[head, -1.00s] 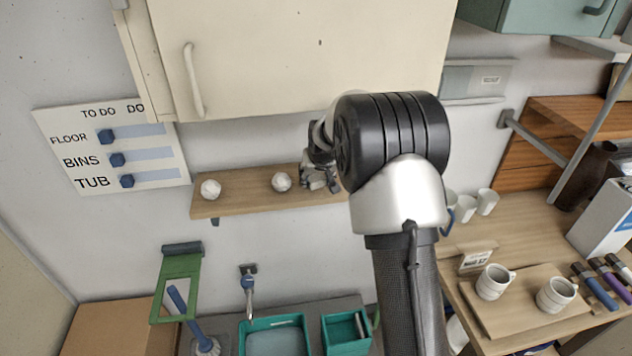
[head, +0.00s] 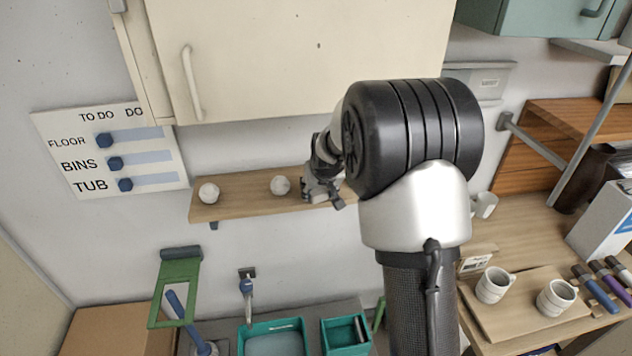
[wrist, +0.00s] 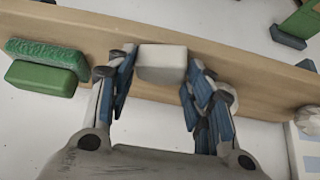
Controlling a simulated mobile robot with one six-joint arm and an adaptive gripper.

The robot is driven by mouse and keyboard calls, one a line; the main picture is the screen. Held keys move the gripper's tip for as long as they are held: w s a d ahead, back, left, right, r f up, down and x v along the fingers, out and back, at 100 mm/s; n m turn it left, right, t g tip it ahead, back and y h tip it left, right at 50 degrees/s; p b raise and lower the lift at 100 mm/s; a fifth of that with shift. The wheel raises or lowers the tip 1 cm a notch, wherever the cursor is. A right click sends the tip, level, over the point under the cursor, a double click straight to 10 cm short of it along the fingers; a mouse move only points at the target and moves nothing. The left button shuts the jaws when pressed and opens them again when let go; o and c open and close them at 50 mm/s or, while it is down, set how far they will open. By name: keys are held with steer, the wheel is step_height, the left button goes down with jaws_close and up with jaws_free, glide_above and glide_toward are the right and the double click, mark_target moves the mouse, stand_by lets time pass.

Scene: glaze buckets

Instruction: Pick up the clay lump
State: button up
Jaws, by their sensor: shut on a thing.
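The clay lump (wrist: 162,60), a pale, smooth, block-shaped piece, sits between the blue-padded fingers of my gripper (wrist: 160,74) in the wrist view. My gripper is shut on it, with one finger at each side. The lump shows over the wooden shelf (wrist: 110,30); I cannot tell if it still touches the board. In the head view my gripper (head: 322,190) is at the shelf (head: 240,204), right of two white balls, and mostly hides the lump. My forearm covers the shelf's right end.
White balls (head: 209,193) (head: 281,185) stand on the shelf; one ball (wrist: 228,95) is close behind my right finger in the wrist view. A green block (wrist: 42,78) and a rough green piece (wrist: 48,52) lie left of my gripper. A cream cabinet (head: 300,60) hangs above.

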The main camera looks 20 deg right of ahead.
steer(key=s+a, duration=0.2)
steer(key=s, duration=1)
steer(key=shift+s+a+b, duration=0.3)
steer(key=shift+b, duration=0.05)
